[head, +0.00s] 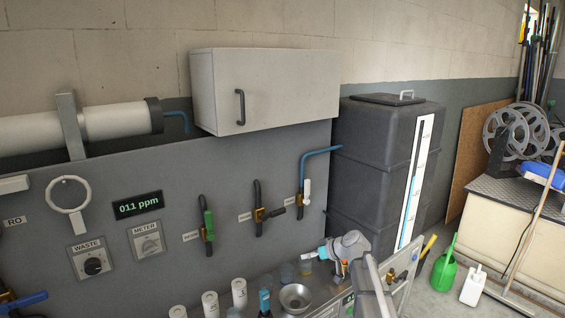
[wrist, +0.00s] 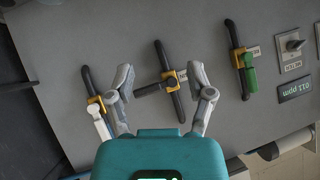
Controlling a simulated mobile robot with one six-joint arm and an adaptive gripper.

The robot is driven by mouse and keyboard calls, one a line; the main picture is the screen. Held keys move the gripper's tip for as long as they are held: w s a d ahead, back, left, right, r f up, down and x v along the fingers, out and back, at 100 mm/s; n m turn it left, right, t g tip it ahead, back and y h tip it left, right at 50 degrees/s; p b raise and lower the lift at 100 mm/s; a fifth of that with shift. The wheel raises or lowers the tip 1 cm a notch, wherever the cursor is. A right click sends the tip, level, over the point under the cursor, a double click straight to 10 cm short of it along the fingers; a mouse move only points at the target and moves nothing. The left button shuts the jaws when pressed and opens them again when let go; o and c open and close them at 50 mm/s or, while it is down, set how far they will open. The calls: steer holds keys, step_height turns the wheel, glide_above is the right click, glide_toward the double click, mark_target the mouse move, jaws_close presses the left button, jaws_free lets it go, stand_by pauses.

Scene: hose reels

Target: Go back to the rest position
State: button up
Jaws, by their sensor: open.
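My gripper (wrist: 162,76) is open in the wrist view, with nothing between its two grey fingers. The panel with its valves lies beyond them, and the fingers look clear of the valves. My arm (head: 352,252) reaches in from the bottom right of the head view, low in front of the panel. Three valves sit on the panel: one with a green handle (head: 209,223), one with a black handle (head: 276,212) and one with a white handle (head: 306,188). In the wrist view the green handle (wrist: 250,78) is at right and the white handle (wrist: 101,124) at left.
A bench at the panel's foot holds white cups (head: 239,292), a metal bowl (head: 295,297) and a blue-capped bottle (head: 265,302). A grey cabinet (head: 265,90) hangs above. A dark tank (head: 375,165) stands right of the panel. A green watering can (head: 444,268) is on the floor.

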steer(key=s+d+f+m+g+h, duration=0.2)
steer(key=s+h, duration=0.1)
steer(key=s, duration=0.6)
steer(key=s+d+f+m+g+h, duration=0.2)
steer(key=s+f+h, duration=0.1)
steer(key=s, duration=0.6)
steer(key=s+d+f+m+g+h, duration=0.2)
steer(key=s+d+f, duration=0.1)
steer(key=s, duration=0.6)
steer(key=shift+s+m+h, duration=0.35)
steer(key=shift+m+h, duration=0.05)
steer(key=shift+d, duration=0.1)
steer(key=shift+c, duration=0.8)
